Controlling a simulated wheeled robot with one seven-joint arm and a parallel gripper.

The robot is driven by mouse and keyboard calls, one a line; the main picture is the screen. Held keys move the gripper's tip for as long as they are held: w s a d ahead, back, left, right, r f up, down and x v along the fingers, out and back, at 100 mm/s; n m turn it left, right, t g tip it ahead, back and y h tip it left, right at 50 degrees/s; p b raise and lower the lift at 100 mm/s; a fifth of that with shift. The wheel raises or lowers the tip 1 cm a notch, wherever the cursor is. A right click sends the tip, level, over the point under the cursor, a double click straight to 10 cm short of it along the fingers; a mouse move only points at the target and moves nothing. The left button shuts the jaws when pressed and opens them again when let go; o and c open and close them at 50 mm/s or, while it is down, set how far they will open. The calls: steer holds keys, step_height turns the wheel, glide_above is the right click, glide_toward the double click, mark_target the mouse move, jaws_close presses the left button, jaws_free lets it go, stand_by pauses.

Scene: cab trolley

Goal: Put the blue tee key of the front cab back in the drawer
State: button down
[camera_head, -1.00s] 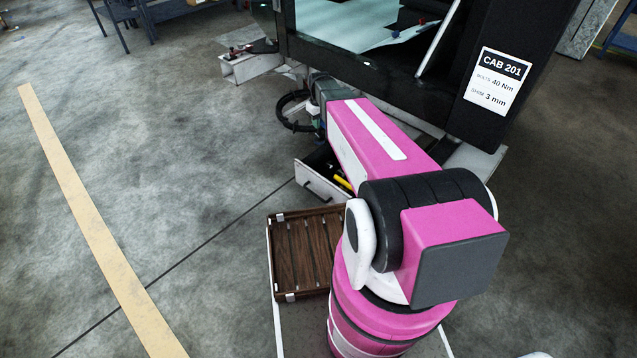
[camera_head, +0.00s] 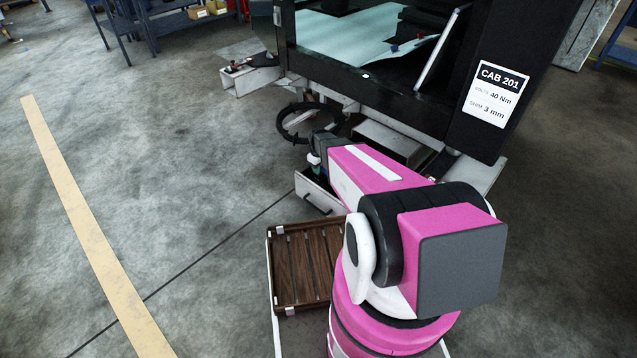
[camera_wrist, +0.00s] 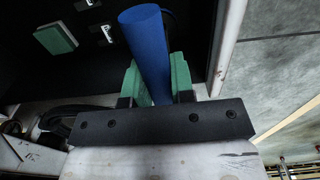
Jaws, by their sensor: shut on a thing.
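The blue tee key (camera_wrist: 150,50) stands out between the green finger pads of my gripper (camera_wrist: 157,80) in the wrist view. My gripper is shut on it. Only a thick blue cylinder shows; the rest is hidden. The open drawer (camera_head: 316,197) has a pale front with a dark handle, low under the cab (camera_head: 440,110) marked CAB 201. In the head view my gripper is at the drawer's far left part, partly hidden by my arm. The wrist view shows the drawer's black inside (camera_wrist: 75,75) and pale side wall (camera_wrist: 226,45) close by. Contact cannot be told.
A green block (camera_wrist: 55,39) and small metal pieces lie on the black surface in the wrist view. A brown slatted tray (camera_head: 305,262) is in front of the drawer. The floor at left is clear.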

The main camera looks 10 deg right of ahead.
mark_target(319, 181)
steer(key=shift+f, duration=3.3)
steer(key=shift+f, duration=0.2)
steer(key=c, duration=1)
jaws_free()
steer(key=shift+r, duration=0.15)
step_height(319, 181, up, 12)
steer(key=s+r+m, duration=0.2)
steer(key=s+r, duration=0.4)
steer(key=s, duration=0.1)
steer(key=s+r+m, duration=0.2)
steer(key=s+r, duration=0.4)
steer(key=s, duration=0.1)
steer(key=s+r+m, duration=0.3)
steer(key=s+r, duration=0.3)
steer(key=s, duration=0.1)
steer(key=shift+s+r, duration=0.15)
steer(key=shift+r, duration=0.15)
